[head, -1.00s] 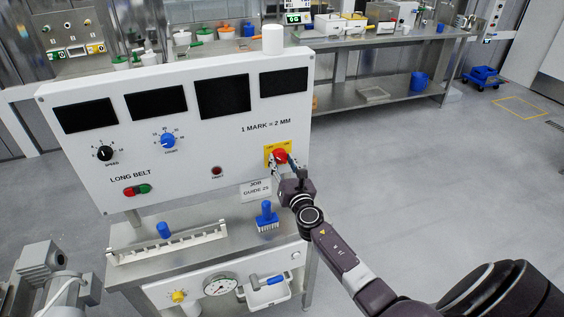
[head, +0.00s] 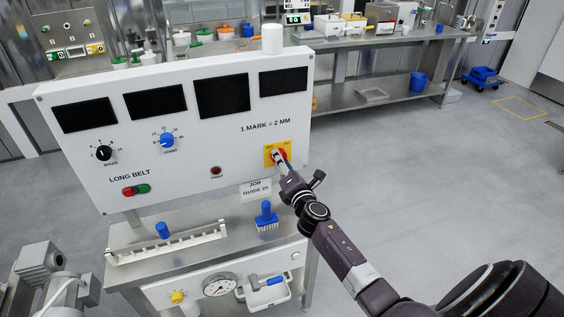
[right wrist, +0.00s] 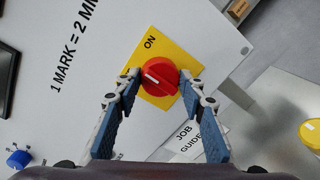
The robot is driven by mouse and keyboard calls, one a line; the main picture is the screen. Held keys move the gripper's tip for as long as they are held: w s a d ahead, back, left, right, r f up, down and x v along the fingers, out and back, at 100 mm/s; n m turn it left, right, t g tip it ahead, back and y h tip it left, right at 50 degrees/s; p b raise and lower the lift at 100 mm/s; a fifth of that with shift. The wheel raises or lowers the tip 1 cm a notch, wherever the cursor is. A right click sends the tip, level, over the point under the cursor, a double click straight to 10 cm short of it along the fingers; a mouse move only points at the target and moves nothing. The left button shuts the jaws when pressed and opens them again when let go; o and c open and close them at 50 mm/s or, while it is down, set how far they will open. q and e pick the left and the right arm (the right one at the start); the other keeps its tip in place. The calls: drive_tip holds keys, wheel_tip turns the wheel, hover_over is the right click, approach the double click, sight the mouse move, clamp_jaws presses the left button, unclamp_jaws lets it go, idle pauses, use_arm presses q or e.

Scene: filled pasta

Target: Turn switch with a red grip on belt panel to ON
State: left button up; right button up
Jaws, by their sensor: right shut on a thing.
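The switch's round red grip (head: 284,153) sits on a yellow plate (head: 266,161) at the lower right of the white belt panel (head: 230,135). In the right wrist view the red grip (right wrist: 160,88) is close, in the middle of the yellow plate (right wrist: 182,57). The word ON stands at the plate's upper part. The white mark on the grip lies toward its upper left and does not point straight at ON. My right gripper (right wrist: 160,77) is shut on the red grip, one fingertip at each side; it also shows in the head view (head: 279,158). My left gripper is not in view.
The panel also carries a black speed knob (head: 104,153), a blue knob (head: 167,140) and red and green buttons (head: 136,190). A blue brush (head: 266,216) stands on the bench below, near my right wrist.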

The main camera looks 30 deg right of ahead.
drive_tip(key=shift+d+f+m+y, duration=0.1)
drive_tip(key=shift+m+y, duration=0.2)
drive_tip(key=shift+m, duration=3.8)
drive_tip(key=o, duration=1.2)
drive_tip(key=shift+c, duration=0.2)
drive_tip(key=shift+s, duration=0.1)
drive_tip(key=v, duration=1.2)
